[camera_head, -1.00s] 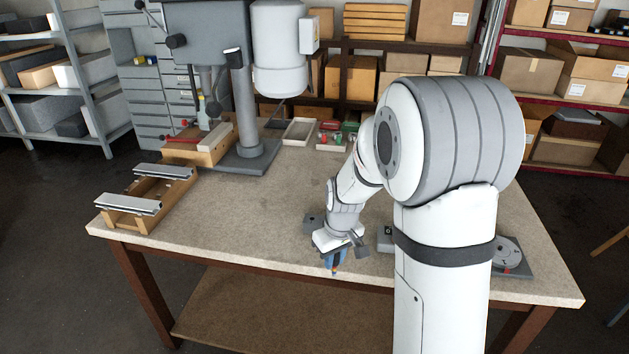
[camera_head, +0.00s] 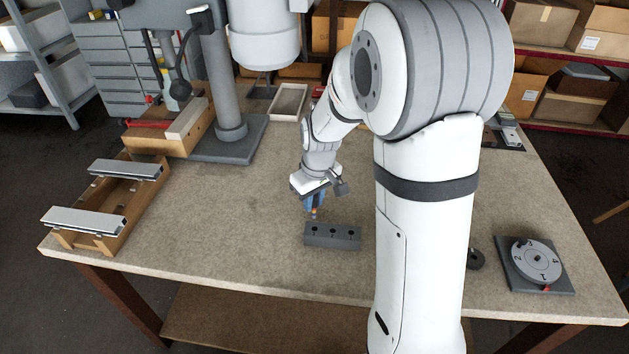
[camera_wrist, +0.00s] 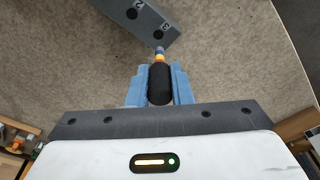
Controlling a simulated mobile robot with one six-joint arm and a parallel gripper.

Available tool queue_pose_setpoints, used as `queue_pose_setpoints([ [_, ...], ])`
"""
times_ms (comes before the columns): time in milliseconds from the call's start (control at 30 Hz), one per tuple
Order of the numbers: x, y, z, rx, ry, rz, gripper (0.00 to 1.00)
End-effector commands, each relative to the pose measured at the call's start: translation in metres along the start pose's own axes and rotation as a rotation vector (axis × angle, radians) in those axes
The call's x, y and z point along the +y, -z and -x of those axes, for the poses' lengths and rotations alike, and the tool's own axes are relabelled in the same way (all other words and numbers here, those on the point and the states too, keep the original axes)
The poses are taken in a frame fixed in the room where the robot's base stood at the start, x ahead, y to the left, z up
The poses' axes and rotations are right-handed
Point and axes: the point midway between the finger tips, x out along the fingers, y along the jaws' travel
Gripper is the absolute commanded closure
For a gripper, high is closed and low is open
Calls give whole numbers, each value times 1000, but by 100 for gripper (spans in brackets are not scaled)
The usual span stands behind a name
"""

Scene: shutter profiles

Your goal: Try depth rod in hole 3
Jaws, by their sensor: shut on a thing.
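In the head view my gripper (camera_head: 314,197) is over the bench, at the far edge of a grey block (camera_head: 332,242) with three holes in a row. In the wrist view the block (camera_wrist: 112,8) shows the holes marked 2 and 3. The rod's tip appears close beside hole 3 (camera_wrist: 158,35), apart from it in the picture. I cannot tell its height above the block.
A dial plate (camera_head: 535,262) lies at the bench's right, with a dark round piece (camera_head: 476,259) half behind my arm. A wooden fixture with metal profiles (camera_head: 84,219) stands at the left. A drill press (camera_head: 228,95) stands at the back.

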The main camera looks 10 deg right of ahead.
Motion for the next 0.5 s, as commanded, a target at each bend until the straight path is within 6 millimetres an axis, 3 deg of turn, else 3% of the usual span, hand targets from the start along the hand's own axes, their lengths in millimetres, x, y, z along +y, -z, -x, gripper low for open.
queue_pose_setpoints([
  [500, 9, -5, -1, 1, -2, -25, 100],
])
